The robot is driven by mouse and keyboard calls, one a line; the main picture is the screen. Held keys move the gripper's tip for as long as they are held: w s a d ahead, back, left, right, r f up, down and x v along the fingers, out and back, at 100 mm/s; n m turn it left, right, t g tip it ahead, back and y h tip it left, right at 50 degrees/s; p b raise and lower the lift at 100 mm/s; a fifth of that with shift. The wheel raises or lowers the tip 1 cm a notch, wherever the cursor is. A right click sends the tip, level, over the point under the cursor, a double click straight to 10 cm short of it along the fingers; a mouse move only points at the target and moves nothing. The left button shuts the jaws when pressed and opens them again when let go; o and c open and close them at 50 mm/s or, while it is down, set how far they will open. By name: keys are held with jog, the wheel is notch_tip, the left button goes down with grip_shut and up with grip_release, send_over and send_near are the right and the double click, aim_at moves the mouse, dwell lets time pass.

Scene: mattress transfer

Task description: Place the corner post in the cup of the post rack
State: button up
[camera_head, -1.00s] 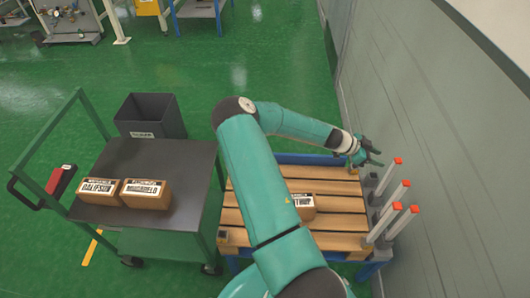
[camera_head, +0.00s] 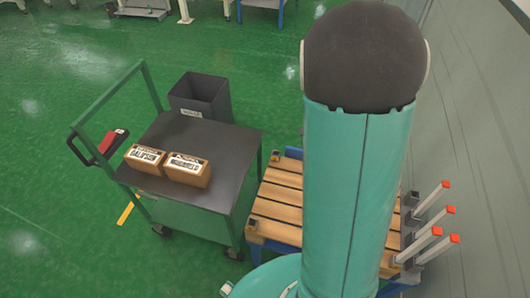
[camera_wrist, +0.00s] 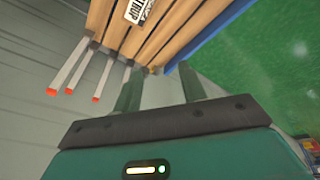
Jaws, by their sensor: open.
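Several grey corner posts with red ends (camera_head: 432,199) stand leaning outward along the right side of the pallet.
The wooden pallet (camera_head: 277,207) on a blue frame is partly hidden by my arm. A labelled box (camera_wrist: 139,10) lies on it. A cart (camera_head: 225,145) with two boxes (camera_head: 168,164) and a dark bin (camera_head: 199,97) stand left. A grey wall (camera_head: 480,130) closes the right side.

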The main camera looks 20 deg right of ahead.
jog(key=a+r+n+t+y, duration=0.2)
jog(key=a+r+n+t, duration=0.2)
jog(key=a+r+n, duration=0.7)
jog(key=s+a+r+n+t, duration=0.1)
jog(key=s+a+r, duration=0.3)
jog(key=a, duration=0.4)
jog(key=s+a+r+n+t+y, duration=0.1)
jog(key=s+a+r+n, duration=0.3)
jog(key=a, duration=0.4)
jog(key=shift+s+a, duration=0.4)
jog(key=shift+s, duration=0.25)
